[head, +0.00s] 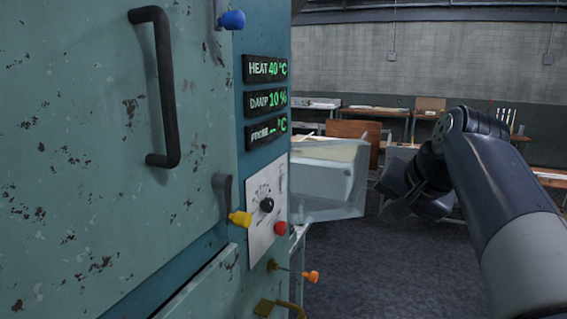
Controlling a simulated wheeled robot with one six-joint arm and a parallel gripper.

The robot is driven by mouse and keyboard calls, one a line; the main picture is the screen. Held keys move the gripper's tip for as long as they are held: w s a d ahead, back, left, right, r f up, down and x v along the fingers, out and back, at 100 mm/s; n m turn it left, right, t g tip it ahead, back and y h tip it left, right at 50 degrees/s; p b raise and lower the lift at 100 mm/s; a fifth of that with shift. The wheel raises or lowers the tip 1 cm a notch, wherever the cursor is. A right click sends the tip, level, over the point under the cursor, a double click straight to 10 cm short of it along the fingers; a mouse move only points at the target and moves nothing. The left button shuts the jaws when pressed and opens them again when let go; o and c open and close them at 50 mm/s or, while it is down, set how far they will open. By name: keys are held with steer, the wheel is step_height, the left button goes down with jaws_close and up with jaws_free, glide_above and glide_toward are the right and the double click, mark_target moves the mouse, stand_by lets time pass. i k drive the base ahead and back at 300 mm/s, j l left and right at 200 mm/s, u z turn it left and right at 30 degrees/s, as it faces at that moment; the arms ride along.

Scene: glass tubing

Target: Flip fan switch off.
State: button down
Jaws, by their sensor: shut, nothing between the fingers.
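A teal cabinet (85,200) with chipped paint fills the left side. On its edge is a white control plate (263,220) with a black knob (267,205) and a red knob (280,228). Near it are a yellow-tipped lever (240,219), a blue-tipped lever (232,20) and an orange-tipped lever (311,276). I cannot read a fan label on any of them. My gripper (388,207) is shut and empty, to the right of the plate and apart from it. It is dark and partly merges with my arm behind it.
Three displays (266,101) above the plate show green readings. A black handle (162,90) juts from the cabinet door. A pale glassy box (328,178) stands behind, between cabinet and gripper. Tables (375,112) line the back wall. Dark floor (385,265) is clear below my gripper.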

mark_target(282, 178)
steer(key=i+l+u, duration=0.2)
steer(key=i, duration=0.3)
steer(key=i+u, duration=0.25)
steer(key=i, duration=0.25)
steer(key=l, duration=0.1)
